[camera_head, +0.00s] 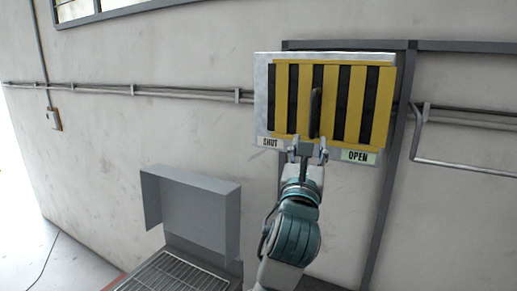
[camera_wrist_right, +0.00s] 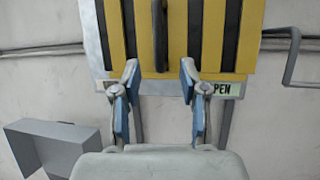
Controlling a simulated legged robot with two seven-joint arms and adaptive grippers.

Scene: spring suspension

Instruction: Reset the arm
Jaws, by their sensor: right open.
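My right gripper (camera_head: 308,153) is open and empty, just below the striped panel. In the right wrist view my right gripper (camera_wrist_right: 158,100) shows its two blue-padded fingers spread apart. The yellow and black striped panel (camera_head: 283,90) is mounted on a grey plate on the wall. A dark upright handle (camera_head: 315,112) stands at the panel's middle, above the fingertips. It also shows in the right wrist view as a handle (camera_wrist_right: 159,35), above the gap between the fingers and apart from them. My left gripper is not in view.
A SHUT label (camera_head: 270,142) and an OPEN label (camera_head: 358,156) sit along the plate's lower edge. A grey box with an open lid (camera_head: 190,210) and a wire rack (camera_head: 175,275) stands at lower left. A metal rail (camera_head: 465,167) juts out at right.

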